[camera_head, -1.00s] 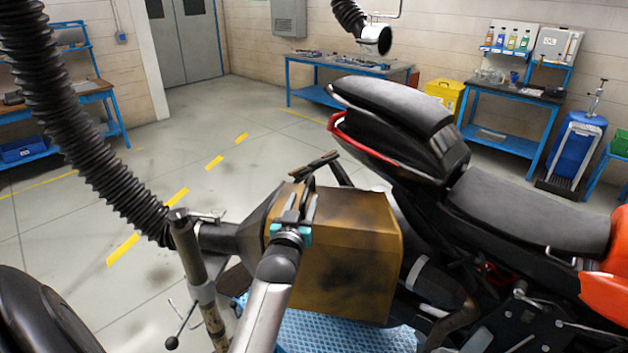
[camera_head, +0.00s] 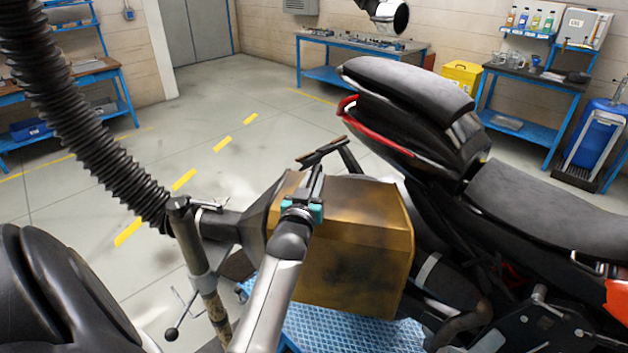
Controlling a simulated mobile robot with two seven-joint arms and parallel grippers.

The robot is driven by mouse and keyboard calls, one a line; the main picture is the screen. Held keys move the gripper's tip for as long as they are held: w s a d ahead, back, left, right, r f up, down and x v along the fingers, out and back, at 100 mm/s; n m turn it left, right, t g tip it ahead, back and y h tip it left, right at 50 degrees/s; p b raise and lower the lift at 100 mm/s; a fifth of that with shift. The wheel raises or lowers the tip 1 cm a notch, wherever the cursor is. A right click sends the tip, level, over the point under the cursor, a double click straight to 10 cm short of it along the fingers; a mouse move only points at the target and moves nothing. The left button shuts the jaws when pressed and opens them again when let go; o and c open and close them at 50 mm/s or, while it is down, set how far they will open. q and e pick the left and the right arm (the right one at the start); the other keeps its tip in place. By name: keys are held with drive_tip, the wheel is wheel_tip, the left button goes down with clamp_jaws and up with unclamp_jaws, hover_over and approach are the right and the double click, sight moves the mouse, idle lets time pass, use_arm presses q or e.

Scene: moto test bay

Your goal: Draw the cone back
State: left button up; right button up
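The dark cone (camera_head: 256,226) sits at the end of the black ribbed hose (camera_head: 95,130), beside a stand's upright post (camera_head: 190,240). Its wide end meets the left side of a scorched brown-gold box (camera_head: 355,260) behind the motorcycle (camera_head: 430,110). My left gripper (camera_head: 315,182), with teal parts at its base, is at the box's upper left edge, just right of the cone. Its dark fingers point away from me and look close together. I cannot tell whether they grip or touch anything. The exhaust end is hidden. My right gripper is not in view.
A blue chequered platform (camera_head: 345,332) lies below the box. The stand's knobbed lever (camera_head: 172,334) sticks out low at left. Blue workbenches (camera_head: 345,50) line the far wall, with a yellow bin (camera_head: 461,78) nearby. The floor behind the hose and cone is open.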

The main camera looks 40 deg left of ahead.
use_arm(q)
clamp_jaws()
idle(1.0)
